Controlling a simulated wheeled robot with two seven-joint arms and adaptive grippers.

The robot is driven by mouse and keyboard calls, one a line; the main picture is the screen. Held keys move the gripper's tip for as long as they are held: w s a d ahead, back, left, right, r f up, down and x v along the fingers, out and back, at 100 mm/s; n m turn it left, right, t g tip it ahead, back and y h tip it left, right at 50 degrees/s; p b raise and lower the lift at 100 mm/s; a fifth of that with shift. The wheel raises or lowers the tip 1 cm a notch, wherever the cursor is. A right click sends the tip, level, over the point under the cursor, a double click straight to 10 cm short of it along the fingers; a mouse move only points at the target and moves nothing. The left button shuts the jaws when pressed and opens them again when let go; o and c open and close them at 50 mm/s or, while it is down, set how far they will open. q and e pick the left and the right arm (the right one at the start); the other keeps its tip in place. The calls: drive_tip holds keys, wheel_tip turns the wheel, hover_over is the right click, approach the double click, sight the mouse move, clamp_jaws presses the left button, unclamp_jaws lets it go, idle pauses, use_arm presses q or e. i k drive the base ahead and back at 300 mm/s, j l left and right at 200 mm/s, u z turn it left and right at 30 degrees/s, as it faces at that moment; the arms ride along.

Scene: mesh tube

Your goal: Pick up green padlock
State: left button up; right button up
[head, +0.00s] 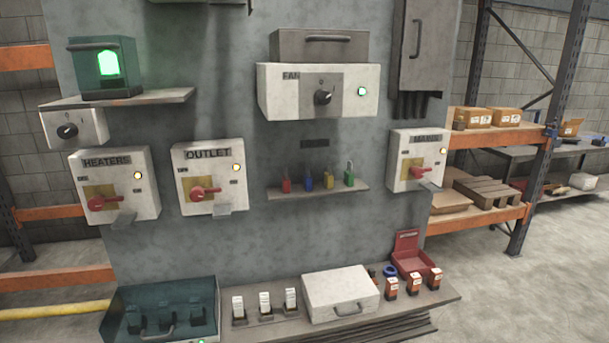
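The green padlock (349,179) stands upright at the right end of a small wall shelf (318,193), its shackle pointing up. To its left on the same shelf stand a yellow padlock (328,181), a blue padlock (309,183) and a red padlock (286,185), spaced apart. Neither of my grippers shows in the head view.
Switch boxes labelled HEATERS (114,184), OUTLET (208,178) and MAINS (417,160) flank the shelf, with a FAN box (317,92) above. A lower bench (420,300) holds a white case (340,294), a red box (413,255) and tags. Space before the padlocks looks clear.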

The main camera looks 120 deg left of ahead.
sight(349, 175)
drive_tip(key=u, duration=3.7)
